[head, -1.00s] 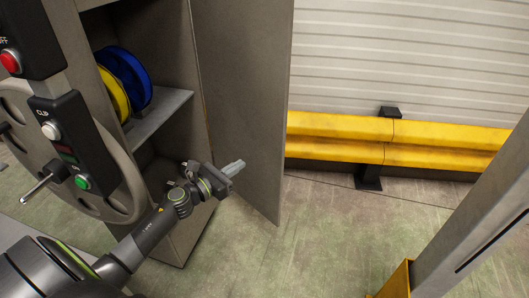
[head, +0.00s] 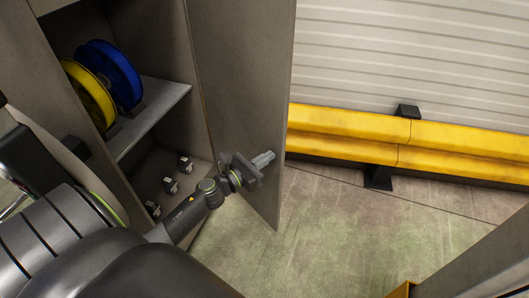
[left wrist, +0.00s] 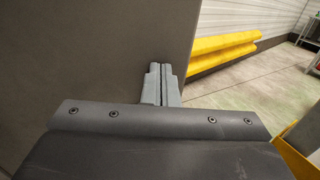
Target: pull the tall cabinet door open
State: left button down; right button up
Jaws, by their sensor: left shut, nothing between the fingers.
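The tall cabinet (head: 160,35) stands at the left of the head view, its inside showing. Its grey door (head: 240,80) stands swung well open on the right side. My left gripper (head: 264,159) is shut and empty, in front of the door's inner face near its lower free edge. In the left wrist view the shut fingers (left wrist: 160,84) point at the door panel (left wrist: 100,50), close to its edge. I cannot tell whether they touch it. The door's handle is not in sight. My right gripper is not in view.
A blue reel (head: 112,75) and a yellow reel (head: 88,95) stand on the cabinet shelf (head: 150,118). Several small dark blocks (head: 170,185) are on the compartment floor below. A yellow guard rail (head: 350,128) runs along the wall behind. The floor (head: 330,235) right of the door is clear.

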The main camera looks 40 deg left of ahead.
pick_arm(q)
jog(key=w+d+n+y+b, duration=0.1)
jog(key=w+n+y+b, duration=0.6)
jog(key=w, duration=1.8)
jog(key=shift+w+g+y+b, duration=0.35)
jog(key=shift+y+b, duration=1)
jog(key=shift+y, duration=0.65)
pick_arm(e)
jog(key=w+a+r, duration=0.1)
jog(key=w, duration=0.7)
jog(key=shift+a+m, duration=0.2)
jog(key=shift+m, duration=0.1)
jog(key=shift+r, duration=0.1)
